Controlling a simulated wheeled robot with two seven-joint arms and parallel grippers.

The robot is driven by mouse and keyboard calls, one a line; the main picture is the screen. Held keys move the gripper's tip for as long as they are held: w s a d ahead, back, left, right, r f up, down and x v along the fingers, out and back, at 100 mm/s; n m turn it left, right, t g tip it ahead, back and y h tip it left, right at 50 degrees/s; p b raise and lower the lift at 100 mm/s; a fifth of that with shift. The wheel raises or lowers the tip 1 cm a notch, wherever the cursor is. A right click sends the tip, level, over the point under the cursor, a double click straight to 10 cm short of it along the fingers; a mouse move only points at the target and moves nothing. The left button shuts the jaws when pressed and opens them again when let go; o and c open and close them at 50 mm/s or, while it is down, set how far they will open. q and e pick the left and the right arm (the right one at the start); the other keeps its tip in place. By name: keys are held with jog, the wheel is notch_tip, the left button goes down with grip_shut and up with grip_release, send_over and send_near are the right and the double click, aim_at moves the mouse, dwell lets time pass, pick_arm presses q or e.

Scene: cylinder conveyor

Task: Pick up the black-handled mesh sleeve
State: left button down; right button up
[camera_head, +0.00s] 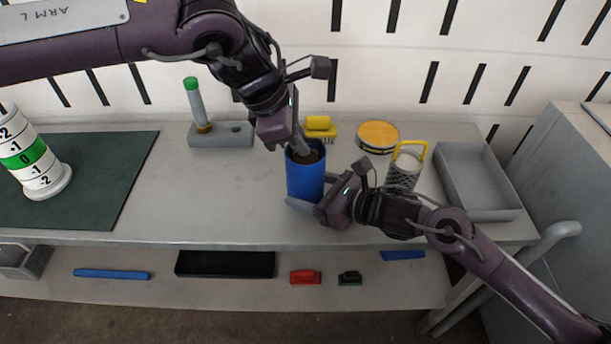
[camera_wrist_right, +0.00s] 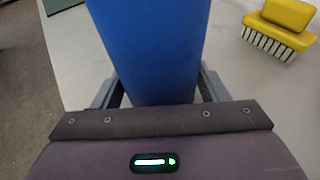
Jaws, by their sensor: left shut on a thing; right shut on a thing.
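No black-handled mesh sleeve shows. A mesh sleeve (camera_head: 403,176) with a yellow handle stands on the bench, right of my right gripper. My right gripper (camera_head: 308,203) is shut around the lower part of a blue cylinder (camera_head: 305,180). The cylinder is upright and fills the middle of the right wrist view (camera_wrist_right: 150,45). My left gripper (camera_head: 296,138) is above the cylinder's open top. It is shut on what looks like a grey rod reaching into the mouth, where something brown shows. The rod's lower end is hard to make out.
A yellow brush (camera_head: 320,126) and a yellow-topped tin (camera_head: 378,136) stand behind the cylinder. A grey tray (camera_head: 478,205) is at right. A grey holder (camera_head: 222,138) with a green-topped rod (camera_head: 193,98) and a striped white cylinder (camera_head: 35,160) are at left. Bench between is clear.

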pick_arm(q)
jog(key=shift+r, duration=0.15)
dwell(0.8)
notch_tip(320, 180, up, 18)
dwell(0.4)
pick_arm(e)
jog(key=o, duration=1.2)
jog(key=shift+c, duration=0.2)
